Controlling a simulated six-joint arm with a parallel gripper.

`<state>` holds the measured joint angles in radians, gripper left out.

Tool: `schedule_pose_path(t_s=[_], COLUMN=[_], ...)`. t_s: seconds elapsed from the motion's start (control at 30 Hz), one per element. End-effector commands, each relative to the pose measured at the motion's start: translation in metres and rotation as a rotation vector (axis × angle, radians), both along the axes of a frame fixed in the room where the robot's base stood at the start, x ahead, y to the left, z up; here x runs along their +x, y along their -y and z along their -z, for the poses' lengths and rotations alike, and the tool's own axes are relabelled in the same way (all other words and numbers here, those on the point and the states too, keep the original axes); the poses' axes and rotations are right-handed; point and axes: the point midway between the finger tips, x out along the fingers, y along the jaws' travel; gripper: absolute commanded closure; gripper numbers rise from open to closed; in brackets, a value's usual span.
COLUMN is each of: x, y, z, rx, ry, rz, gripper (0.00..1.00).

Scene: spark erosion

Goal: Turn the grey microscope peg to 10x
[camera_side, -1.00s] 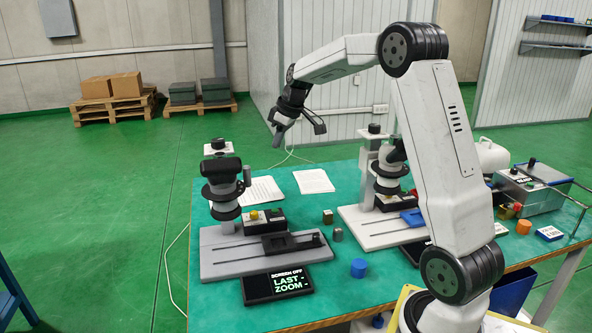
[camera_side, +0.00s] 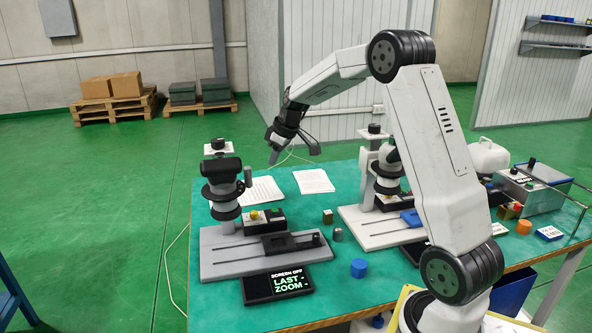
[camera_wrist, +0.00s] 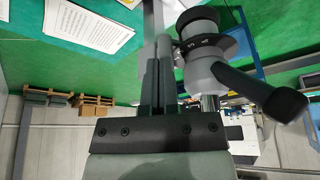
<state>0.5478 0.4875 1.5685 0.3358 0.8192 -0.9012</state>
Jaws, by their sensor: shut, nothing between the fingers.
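The grey microscope (camera_side: 222,190) stands on a grey base plate (camera_side: 215,255) at the left of the green table. A dark peg (camera_side: 247,176) stands upright at the right side of its black ring (camera_side: 221,190). A small display (camera_side: 277,284) in front reads "SCREEN OFF, LAST ZOOM -". My gripper (camera_side: 274,157) is shut and empty, in the air behind and to the right of the peg, apart from it. In the wrist view my shut fingers (camera_wrist: 159,75) point beside a microscope (camera_wrist: 205,70) with a marked black ring. I cannot clearly make out the peg there.
A second microscope on a white base (camera_side: 375,230) stands to the right. Small metal parts (camera_side: 328,217) and a blue knob (camera_side: 359,268) lie between and in front. Paper sheets (camera_side: 314,181) lie at the back. A grey control box (camera_side: 535,190) is at the far right.

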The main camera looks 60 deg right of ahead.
Motion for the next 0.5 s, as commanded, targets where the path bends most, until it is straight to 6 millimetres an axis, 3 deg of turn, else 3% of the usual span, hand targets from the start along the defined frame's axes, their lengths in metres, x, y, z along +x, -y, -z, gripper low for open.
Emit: schedule_pose_path(t_s=[0.27, 0.5], x=[0.016, 0.040], y=[-0.003, -0.006], z=[0.042, 0.041], rx=[0.000, -0.001], ry=[-0.002, 0.000], rz=[-0.001, -0.002], gripper=[1.00, 1.00])
